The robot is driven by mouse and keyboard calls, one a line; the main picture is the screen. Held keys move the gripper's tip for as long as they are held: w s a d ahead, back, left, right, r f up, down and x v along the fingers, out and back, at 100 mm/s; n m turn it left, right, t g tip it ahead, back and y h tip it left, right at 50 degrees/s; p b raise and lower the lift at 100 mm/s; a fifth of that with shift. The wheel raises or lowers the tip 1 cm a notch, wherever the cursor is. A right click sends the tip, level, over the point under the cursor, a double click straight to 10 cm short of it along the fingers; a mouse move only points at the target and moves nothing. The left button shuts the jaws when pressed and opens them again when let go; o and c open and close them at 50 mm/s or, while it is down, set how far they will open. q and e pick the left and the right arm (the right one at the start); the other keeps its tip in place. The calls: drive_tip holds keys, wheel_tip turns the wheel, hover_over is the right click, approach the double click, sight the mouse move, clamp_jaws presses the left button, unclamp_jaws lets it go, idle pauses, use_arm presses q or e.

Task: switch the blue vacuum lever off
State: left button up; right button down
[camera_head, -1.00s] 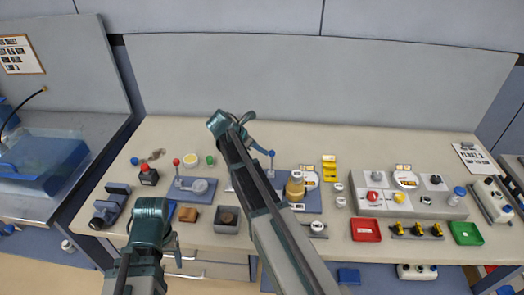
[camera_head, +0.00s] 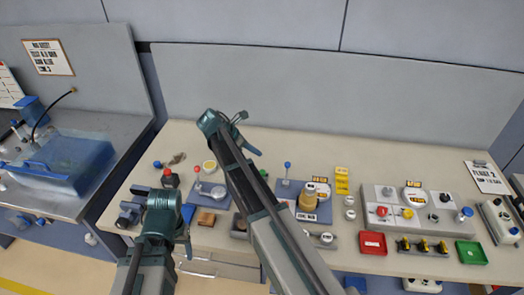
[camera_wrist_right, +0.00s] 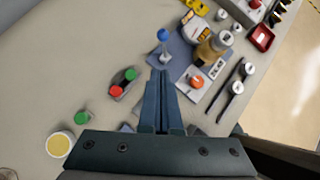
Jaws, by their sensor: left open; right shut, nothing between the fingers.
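The blue vacuum lever, a blue ball on a thin stem, stands roughly upright on a blue-grey base plate in the head view (camera_head: 287,166). It also shows in the right wrist view (camera_wrist_right: 163,36), just beyond my fingertips. My right gripper (camera_head: 257,152) is shut and empty, to the left of the lever in the head view. In the right wrist view its fingers (camera_wrist_right: 160,74) lie together, pointing toward the lever; I cannot tell whether they touch its stem. My left gripper (camera_head: 187,250) is open and empty at the lower left, far from the lever.
An amber bottle (camera_wrist_right: 212,50) and an orange-red knob (camera_wrist_right: 196,81) stand beside the lever. A red-knobbed lever (camera_head: 197,171) is further left. A green-and-red switch block (camera_wrist_right: 123,84) lies left of my fingers. The bench behind the devices is clear.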

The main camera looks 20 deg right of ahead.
drive_tip(key=shift+w+a+r, duration=0.1)
drive_tip(key=shift+a+r, duration=0.25)
drive_tip(key=shift+r, duration=0.15)
drive_tip(key=s+a+f+m+y+b, duration=0.2)
drive_tip(key=s+a+f+m, duration=0.2)
drive_tip(key=s+a, duration=0.3)
drive_tip(key=s+a+f+m+y+b, duration=0.2)
drive_tip(key=s+a+f+m, duration=0.2)
drive_tip(key=s, duration=0.6)
drive_tip(key=s+a+f+m+y+b, duration=0.2)
drive_tip(key=s+a+f+m+y, duration=0.1)
drive_tip(key=s+a+m, duration=0.4)
drive_tip(key=s+a+f, duration=0.1)
drive_tip(key=s+a, duration=0.1)
drive_tip(key=a, duration=0.1)
